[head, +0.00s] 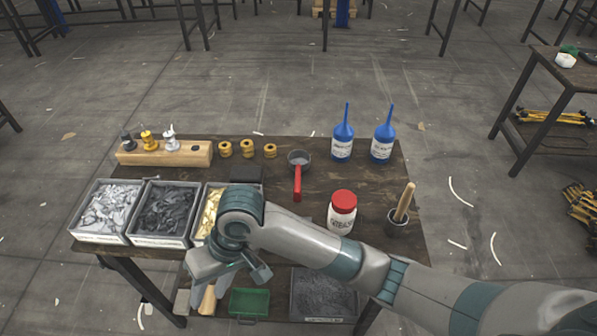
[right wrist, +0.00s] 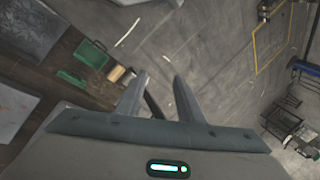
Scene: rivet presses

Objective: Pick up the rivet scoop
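The rivet scoop (head: 297,182) lies on the dark wooden table (head: 290,225) in the head view. It has a round dark grey bowl and a red handle that points toward me. Nothing holds it. My right gripper (head: 208,290) hangs low at the table's front edge, to the left of and well nearer than the scoop. In the right wrist view my right gripper (right wrist: 160,88) has its two fingers apart with nothing between them. The scoop cannot be made out there. My left gripper is in neither view.
Bins of silver (head: 108,208), black (head: 164,212) and gold pieces (head: 207,215) stand left. A red-lidded jar (head: 342,215), a cup with a wooden handle (head: 398,222) and two blue bottles (head: 343,136) (head: 383,138) stand right. Brass rings (head: 248,148) stand left of the scoop.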

